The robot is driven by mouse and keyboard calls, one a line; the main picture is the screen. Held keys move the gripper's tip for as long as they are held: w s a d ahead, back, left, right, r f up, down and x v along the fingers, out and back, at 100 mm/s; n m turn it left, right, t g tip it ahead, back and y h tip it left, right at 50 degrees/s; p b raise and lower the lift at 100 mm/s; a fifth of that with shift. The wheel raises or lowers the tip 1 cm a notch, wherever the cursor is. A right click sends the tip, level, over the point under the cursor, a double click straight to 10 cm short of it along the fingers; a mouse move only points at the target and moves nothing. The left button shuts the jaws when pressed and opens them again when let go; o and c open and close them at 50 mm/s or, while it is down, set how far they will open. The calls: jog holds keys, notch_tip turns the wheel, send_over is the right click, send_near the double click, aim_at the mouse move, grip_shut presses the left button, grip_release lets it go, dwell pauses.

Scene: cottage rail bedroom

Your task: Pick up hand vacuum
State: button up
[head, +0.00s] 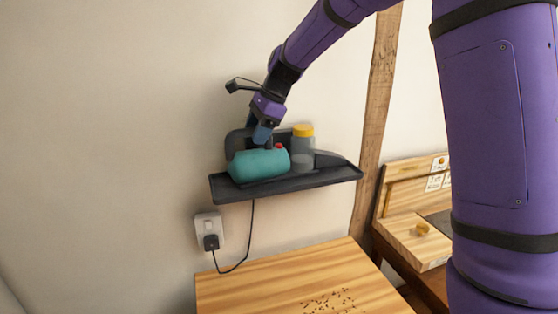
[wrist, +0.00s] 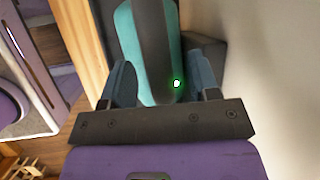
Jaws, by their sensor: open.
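The hand vacuum has a teal body (head: 258,165) with a red button and rests on a dark wall shelf (head: 285,187). My gripper (head: 262,136) points down onto the vacuum from above and partly hides its upper part. In the wrist view, the open jaws of my gripper (wrist: 162,75) stand on both sides of the vacuum's dark grip with teal sides (wrist: 150,40). A small green light glows on the grip near the palm. I cannot tell whether the fingers touch it.
A clear canister with a yellow top (head: 303,150) stands right beside the vacuum. A black cord runs from the shelf to a wall socket (head: 208,228). A wooden tabletop (head: 270,285) with scattered dark crumbs lies below. A wooden post (head: 380,90) rises to the right.

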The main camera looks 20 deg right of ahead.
jog(key=shift+x, duration=1.2)
jog(key=shift+c, duration=0.4)
jog(key=shift+r, duration=0.1)
grip_shut()
